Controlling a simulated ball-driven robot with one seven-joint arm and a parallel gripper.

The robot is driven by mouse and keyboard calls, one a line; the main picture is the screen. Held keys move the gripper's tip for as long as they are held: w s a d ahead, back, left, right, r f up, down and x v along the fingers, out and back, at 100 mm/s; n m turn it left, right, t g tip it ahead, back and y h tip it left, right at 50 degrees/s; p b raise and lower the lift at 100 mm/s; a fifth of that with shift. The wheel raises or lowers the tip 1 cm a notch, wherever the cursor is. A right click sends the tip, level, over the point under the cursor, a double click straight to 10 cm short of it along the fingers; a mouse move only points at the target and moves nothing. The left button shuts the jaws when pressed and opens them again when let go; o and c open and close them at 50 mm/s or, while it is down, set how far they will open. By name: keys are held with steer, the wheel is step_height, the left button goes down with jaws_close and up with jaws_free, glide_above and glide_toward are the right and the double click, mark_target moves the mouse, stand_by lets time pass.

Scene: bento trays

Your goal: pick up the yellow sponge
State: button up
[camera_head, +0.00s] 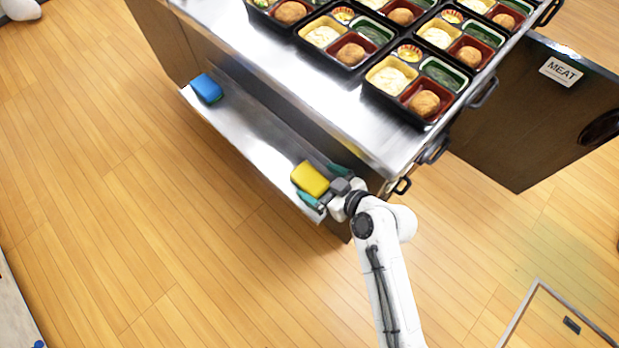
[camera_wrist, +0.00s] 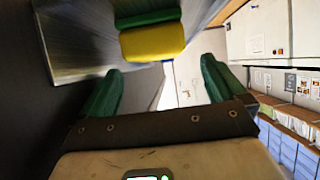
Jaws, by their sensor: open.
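The yellow sponge (camera_head: 310,180) lies near the right end of a low steel shelf on the side of the counter. In the wrist view the sponge (camera_wrist: 153,43) shows ahead of the fingers, with a green layer on one side. My gripper (camera_head: 325,186) is open at that end of the shelf. In the head view its green fingers lie on either side of the sponge's near end. In the wrist view the gripper (camera_wrist: 160,85) has nothing between its fingertips, and the sponge appears beyond them. I cannot tell whether a finger touches it.
A blue sponge (camera_head: 206,88) lies at the far left end of the steel shelf (camera_head: 250,135). The counter (camera_head: 370,130) rises beside the shelf and carries several black bento trays (camera_head: 425,80). A dark cabinet with a MEAT label (camera_head: 561,71) stands at right.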

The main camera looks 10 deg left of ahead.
mark_target(312, 179)
steer(key=shift+d+f+x, duration=0.1)
steer(key=shift+f+x, duration=0.1)
steer(key=shift+x, duration=1.05)
steer(key=shift+d+f+x, duration=0.1)
steer(key=shift+f+x, duration=0.05)
steer(key=shift+x, duration=1.1)
steer(key=shift+c, duration=0.4)
steer(key=c, duration=1)
steer(key=shift+o, duration=0.2)
steer(key=shift+r, duration=0.1)
steer(key=r, duration=0.3)
steer(key=shift+a+r+p, duration=0.25)
steer(key=shift+r+p, duration=0.05)
steer(key=shift+p, duration=0.05)
steer(key=a+r, duration=0.1)
steer(key=w+a+r, duration=0.1)
steer(key=r, duration=0.1)
steer(key=a+r, duration=0.1)
steer(key=shift+w+a+r, duration=0.35)
steer(key=shift+a, duration=0.05)
steer(key=w+a+r+b, duration=0.1)
steer(key=w+a+r, duration=0.2)
steer(key=a, duration=0.5)
steer(key=shift+w+a+r, duration=0.3)
steer(key=shift+w+r, duration=0.05)
steer(key=shift+r, duration=0.4)
